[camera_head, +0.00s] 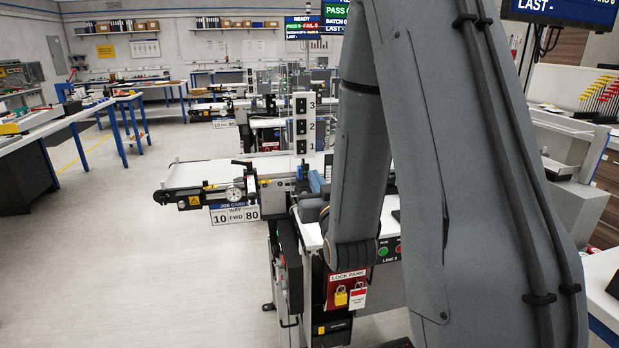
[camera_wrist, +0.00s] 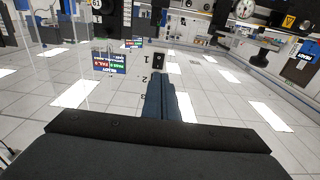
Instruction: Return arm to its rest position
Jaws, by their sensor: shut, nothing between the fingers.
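My gripper (camera_wrist: 158,80) shows in the wrist view as dark blue-grey fingers, closed together with nothing held between them. The fingers point away from the camera, clear of any surface there. In the camera_head view my grey arm fills the right half, rising out of the top of the frame and coming back down to a wrist joint near the middle. The wrist is beside the near conveyor's control end. Much of the gripper is hidden or hard to make out in that view.
A white belt conveyor (camera_head: 205,174) with a dial and job card (camera_head: 234,213) stands beside my wrist. A red lock panel (camera_head: 346,289) is below the wrist. Open floor (camera_head: 140,270) lies at left; a workbench (camera_head: 65,125) stands beyond.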

